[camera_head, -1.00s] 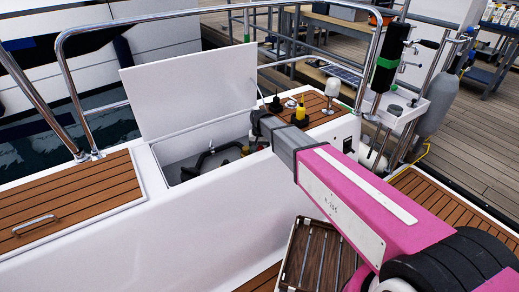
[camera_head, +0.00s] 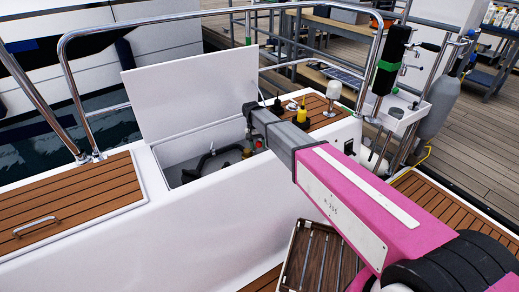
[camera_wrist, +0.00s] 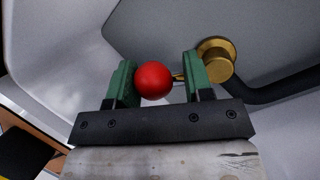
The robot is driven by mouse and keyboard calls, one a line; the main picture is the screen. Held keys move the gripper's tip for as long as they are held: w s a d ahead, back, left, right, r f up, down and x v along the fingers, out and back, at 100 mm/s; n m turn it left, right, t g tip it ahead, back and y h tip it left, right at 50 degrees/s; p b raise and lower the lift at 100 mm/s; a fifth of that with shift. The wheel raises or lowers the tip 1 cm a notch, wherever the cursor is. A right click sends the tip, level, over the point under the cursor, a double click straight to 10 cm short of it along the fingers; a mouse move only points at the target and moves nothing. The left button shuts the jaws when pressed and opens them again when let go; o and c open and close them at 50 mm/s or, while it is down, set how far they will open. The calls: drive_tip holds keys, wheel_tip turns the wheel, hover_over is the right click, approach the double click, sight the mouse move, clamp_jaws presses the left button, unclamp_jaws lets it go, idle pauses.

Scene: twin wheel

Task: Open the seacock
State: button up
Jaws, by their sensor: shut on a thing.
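The seacock shows in the wrist view as a brass fitting (camera_wrist: 215,60) with a thin lever ending in a red ball knob (camera_wrist: 154,80). My gripper (camera_wrist: 158,68) has its green fingers on either side of the knob and is shut on it. The right finger covers part of the lever. In the head view, my gripper reaches down into the open locker (camera_head: 172,172) in the white deck, and its fingers are mostly hidden by my arm. A small red spot (camera_head: 258,143) shows there beside the arm.
A dark hose (camera_wrist: 285,88) runs from the brass fitting. The white locker lid (camera_head: 185,85) stands raised behind the opening. A yellow-and-black item (camera_head: 301,115) stands on the teak panel to the right. A steel rail (camera_head: 220,22) arches above.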

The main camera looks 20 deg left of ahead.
drive_tip(key=shift+w+a+r+g+h, duration=0.3)
drive_tip(key=shift+w+a+g+h, duration=0.15)
drive_tip(key=shift+h, duration=0.2)
drive_tip(key=shift+w+a+r+g+h, duration=0.35)
drive_tip(key=shift+g+h, duration=0.2)
drive_tip(key=shift+h, duration=0.1)
drive_tip(key=o, duration=1.3)
drive_tip(key=shift+c, duration=0.2)
drive_tip(key=shift+s, duration=0.1)
